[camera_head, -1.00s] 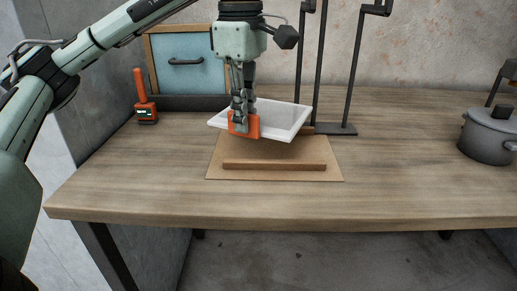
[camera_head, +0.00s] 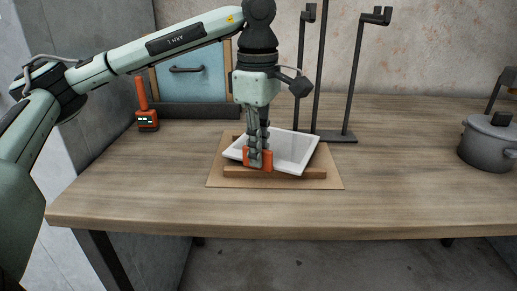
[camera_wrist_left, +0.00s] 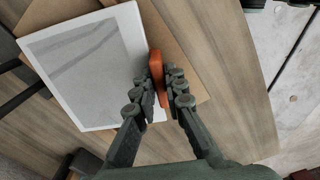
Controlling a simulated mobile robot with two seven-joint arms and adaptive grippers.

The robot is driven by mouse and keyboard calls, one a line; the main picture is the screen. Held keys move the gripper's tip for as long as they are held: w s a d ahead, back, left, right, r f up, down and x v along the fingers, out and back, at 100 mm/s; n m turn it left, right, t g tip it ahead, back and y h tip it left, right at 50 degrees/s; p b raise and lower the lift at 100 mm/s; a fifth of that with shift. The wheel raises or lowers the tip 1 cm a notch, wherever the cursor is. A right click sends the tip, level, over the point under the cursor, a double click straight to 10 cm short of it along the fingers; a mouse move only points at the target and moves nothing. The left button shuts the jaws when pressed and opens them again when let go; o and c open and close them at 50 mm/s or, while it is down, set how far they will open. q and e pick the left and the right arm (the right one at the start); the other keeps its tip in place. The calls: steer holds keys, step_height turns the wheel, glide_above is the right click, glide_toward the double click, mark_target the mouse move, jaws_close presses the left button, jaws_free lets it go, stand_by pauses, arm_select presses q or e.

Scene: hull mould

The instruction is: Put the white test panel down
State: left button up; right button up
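The white test panel (camera_head: 293,150) is a flat white-rimmed plate with a greyish face, with an orange grip (camera_head: 248,158) at its left near edge. My left gripper (camera_head: 260,158) points down and is shut on this orange grip. The panel is turned askew over the wooden strips (camera_head: 235,172) on a brown sheet; I cannot tell whether it touches them. In the left wrist view, the panel (camera_wrist_left: 85,65) lies left of the fingers (camera_wrist_left: 166,82), with the orange grip (camera_wrist_left: 158,70) between them. My right gripper is not in view.
A dark stand with upright posts (camera_head: 345,137) is close behind the panel. An orange-and-black device (camera_head: 147,120) and a blue framed board (camera_head: 190,80) are at the back left. A grey pot (camera_head: 487,143) stands far right. The table's middle right is clear.

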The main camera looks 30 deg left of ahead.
arm_select(q)
steer(key=o, duration=0.4)
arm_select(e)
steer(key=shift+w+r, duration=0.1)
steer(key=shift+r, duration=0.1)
